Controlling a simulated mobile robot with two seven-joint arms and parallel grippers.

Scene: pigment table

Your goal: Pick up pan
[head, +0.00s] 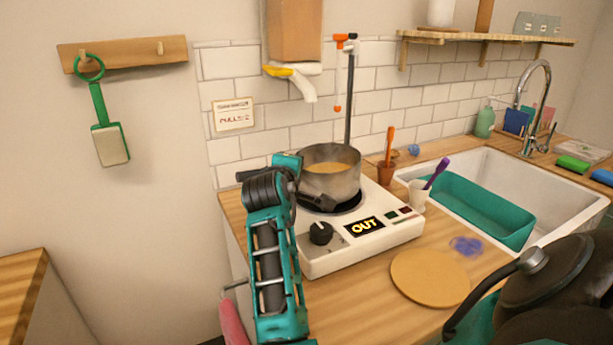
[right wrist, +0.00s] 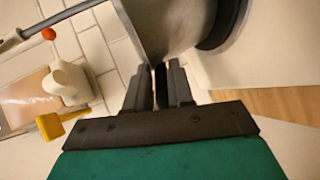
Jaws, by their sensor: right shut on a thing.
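The pan (head: 332,180) is grey metal with tan contents, upright over the black burner of the white hot plate (head: 330,262). I cannot tell whether it touches the burner. My right gripper (head: 305,193) is at the pan's left side, shut on its dark handle, which my arm mostly hides. In the right wrist view my fingers (right wrist: 160,85) are close together around a dark strip, with the pan's metal wall (right wrist: 165,25) just beyond. My left gripper is not in view.
A round wooden board (head: 430,277) lies right of the hot plate, near a purple scrubber (head: 466,246). A brown pot (head: 386,173) and a white cup (head: 418,196) stand between hot plate and sink (head: 480,165). A dispenser (head: 295,80) hangs above the pan.

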